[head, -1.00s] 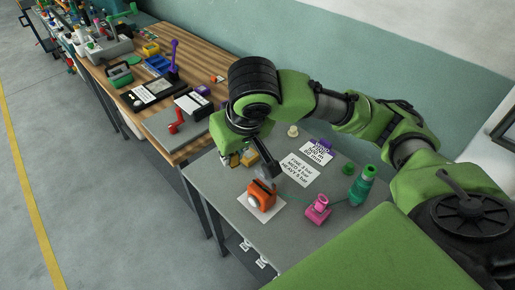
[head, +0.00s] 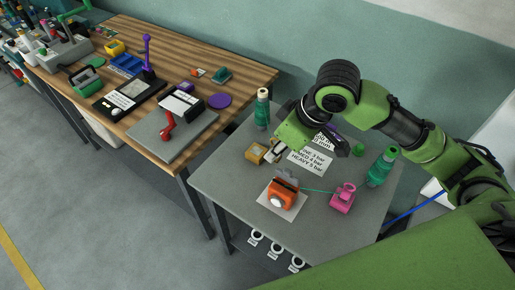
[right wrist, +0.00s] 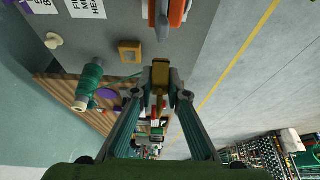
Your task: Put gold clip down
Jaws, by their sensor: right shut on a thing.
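My right gripper (head: 275,154) is above the grey table, just right of a gold block (head: 255,153). In the right wrist view, its fingers (right wrist: 160,76) are shut on a small gold clip (right wrist: 158,73). In that view the gold block (right wrist: 130,52) sits on the table left of the fingertips, apart from the clip. In the head view the clip is too small to tell from the fingers. My left gripper is not in view.
An orange device (head: 281,193) stands on a white sheet in front of the gripper. A pink device (head: 342,198), a green spool (head: 382,168) and a tall green-cream spool (head: 262,108) also stand there. A printed card (head: 312,162) lies flat. The table's left front is clear.

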